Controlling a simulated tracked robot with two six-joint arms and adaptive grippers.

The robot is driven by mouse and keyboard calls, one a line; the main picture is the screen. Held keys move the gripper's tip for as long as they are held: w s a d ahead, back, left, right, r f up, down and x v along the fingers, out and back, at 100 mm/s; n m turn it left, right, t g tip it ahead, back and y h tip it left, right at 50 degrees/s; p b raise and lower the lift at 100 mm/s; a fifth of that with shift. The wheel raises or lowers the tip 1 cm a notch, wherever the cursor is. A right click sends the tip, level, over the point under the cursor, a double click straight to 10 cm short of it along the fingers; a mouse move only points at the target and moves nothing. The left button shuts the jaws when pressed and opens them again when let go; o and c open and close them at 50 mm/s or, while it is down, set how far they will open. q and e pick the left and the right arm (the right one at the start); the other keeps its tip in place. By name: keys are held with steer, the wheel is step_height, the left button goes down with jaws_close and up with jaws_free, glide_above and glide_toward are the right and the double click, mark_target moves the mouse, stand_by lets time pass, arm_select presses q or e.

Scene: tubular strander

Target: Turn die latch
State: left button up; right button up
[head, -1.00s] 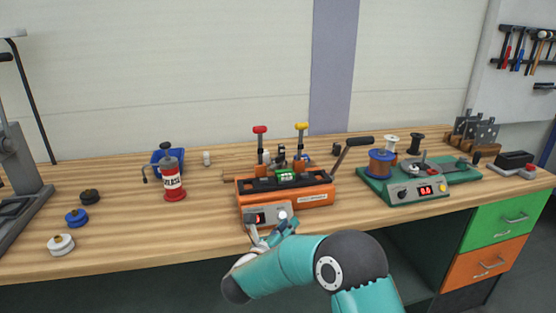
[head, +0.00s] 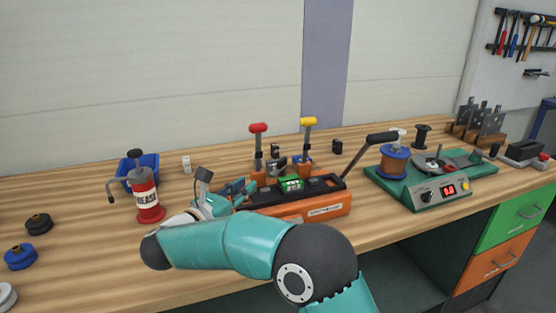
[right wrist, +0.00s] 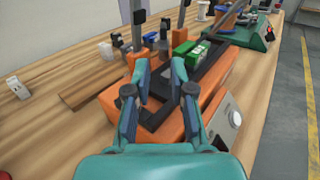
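The orange strander (head: 315,208) sits on the bench, with a red-handled lever (head: 258,130) and a yellow-handled lever (head: 308,123) behind it. A small green block (head: 291,184) lies on its dark top. Small dark fittings (head: 277,163) stand between the levers; I cannot tell which part is the die latch. My right gripper (head: 238,190) is at the strander's left end. In the right wrist view the gripper (right wrist: 164,80) is open and empty, its fingers spread above the orange housing (right wrist: 212,110), short of the green block (right wrist: 190,53). My left gripper is out of view.
A red grease can (head: 146,195) and a blue bin (head: 137,167) stand left of the gripper. The strander's black-gripped handle (head: 380,138) leans up to the right. A green winding unit (head: 430,188) stands further right.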

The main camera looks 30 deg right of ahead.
mark_target(278, 163)
steer(key=p+x, duration=0.1)
steer(key=x, duration=0.7)
steer(key=p+x, duration=0.2)
steer(key=x, duration=0.6)
steer(key=shift+s, duration=0.25)
jaws_close()
steer(key=shift+f, duration=0.1)
